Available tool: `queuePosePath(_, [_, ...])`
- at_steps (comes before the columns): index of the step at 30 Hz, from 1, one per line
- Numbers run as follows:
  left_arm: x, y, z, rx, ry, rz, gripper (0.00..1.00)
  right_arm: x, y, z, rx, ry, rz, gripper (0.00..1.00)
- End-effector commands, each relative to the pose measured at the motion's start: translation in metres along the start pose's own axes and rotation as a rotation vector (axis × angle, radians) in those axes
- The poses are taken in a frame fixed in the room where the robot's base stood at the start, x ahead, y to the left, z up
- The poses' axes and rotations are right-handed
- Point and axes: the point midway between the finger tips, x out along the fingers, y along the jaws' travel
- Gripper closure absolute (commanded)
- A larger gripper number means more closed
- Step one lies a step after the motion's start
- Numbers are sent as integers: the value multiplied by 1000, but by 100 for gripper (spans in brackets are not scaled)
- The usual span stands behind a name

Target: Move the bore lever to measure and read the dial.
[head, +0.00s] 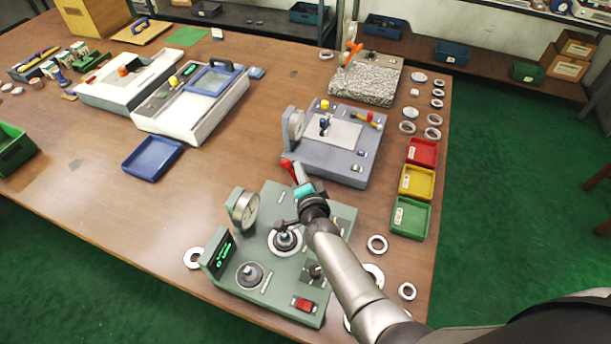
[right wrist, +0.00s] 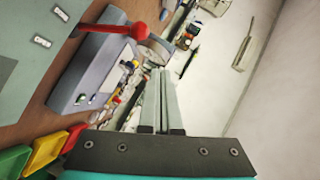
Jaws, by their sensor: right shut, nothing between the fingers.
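The green gauge station (head: 265,285) stands at the table's front. It carries a round dial (head: 243,209), whose reading is too small to make out, and a dark display (head: 221,254) with green characters. A ring sits around the centre spindle (head: 286,240). A lever with a red ball end (head: 286,163) shows beside my right gripper (head: 298,172); in the right wrist view the red ball (right wrist: 138,31) is left of the fingers (right wrist: 162,100). My right gripper is shut and empty, apart from the ball in that view. My arm hides part of the station. My left gripper is out of view.
A grey-blue device (head: 330,145) stands behind the station. Red (head: 422,152), yellow (head: 417,182) and green (head: 410,218) trays line the right edge. Loose rings (head: 377,244) lie right of the station. Open table lies left, near a blue tray (head: 152,158).

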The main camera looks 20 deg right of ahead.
Motion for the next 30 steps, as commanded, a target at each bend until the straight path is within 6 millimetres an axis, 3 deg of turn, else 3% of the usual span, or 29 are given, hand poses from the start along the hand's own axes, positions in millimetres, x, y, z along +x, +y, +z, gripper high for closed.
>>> queuePosePath(6, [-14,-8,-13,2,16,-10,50,-35,-7,0,1,2,3,100])
queuePosePath(12, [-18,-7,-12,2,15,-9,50,-51,-10,1,0,1,2,100])
queuePosePath(30, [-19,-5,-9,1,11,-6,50,-55,-10,1,-1,2,2,100])
